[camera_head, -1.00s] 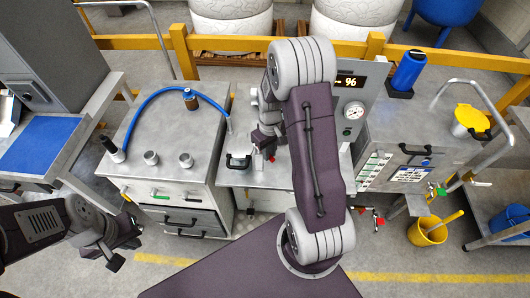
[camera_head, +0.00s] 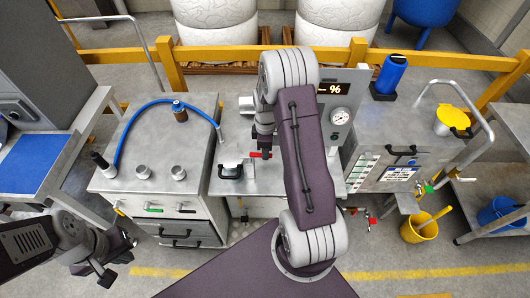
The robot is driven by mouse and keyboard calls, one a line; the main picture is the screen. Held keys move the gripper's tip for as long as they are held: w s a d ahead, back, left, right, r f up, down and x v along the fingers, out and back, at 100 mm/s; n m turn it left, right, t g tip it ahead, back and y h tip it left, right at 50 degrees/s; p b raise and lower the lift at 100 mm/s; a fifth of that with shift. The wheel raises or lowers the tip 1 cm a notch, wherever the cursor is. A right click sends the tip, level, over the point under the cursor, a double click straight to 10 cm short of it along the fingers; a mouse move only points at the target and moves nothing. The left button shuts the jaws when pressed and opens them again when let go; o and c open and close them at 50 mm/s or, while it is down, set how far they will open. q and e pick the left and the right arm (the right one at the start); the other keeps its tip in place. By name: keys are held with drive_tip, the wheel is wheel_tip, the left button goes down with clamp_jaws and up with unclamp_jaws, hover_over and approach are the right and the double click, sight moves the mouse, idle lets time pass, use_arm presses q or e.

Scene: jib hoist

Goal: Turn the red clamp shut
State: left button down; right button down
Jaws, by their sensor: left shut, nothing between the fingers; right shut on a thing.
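A small red clamp part (camera_head: 256,154) shows at my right gripper's fingertips, over the middle workbench (camera_head: 265,183). My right gripper (camera_head: 263,147) points down from the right arm and is shut on the red clamp. The arm and fingers hide part of the clamp and its mount, so its angle is hard to read. My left gripper (camera_head: 105,276) is at the lower left over the floor, shut and empty, away from the benches.
A black-handled white item (camera_head: 231,169) sits just left of the red part. A grey cabinet (camera_head: 152,178) with a blue hose (camera_head: 150,108) stands left. A panel with a gauge (camera_head: 341,116) stands right. A yellow bucket (camera_head: 419,228) is on the floor.

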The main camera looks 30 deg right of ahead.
drive_tip(key=shift+w+d+n, duration=0.15)
drive_tip(key=shift+w+n, duration=0.05)
drive_tip(key=shift+n, duration=0.2)
drive_tip(key=c, duration=1.4)
unclamp_jaws()
drive_tip(key=shift+o, duration=0.2)
wheel_tip(320, 180, up, 9)
drive_tip(key=b, duration=0.1)
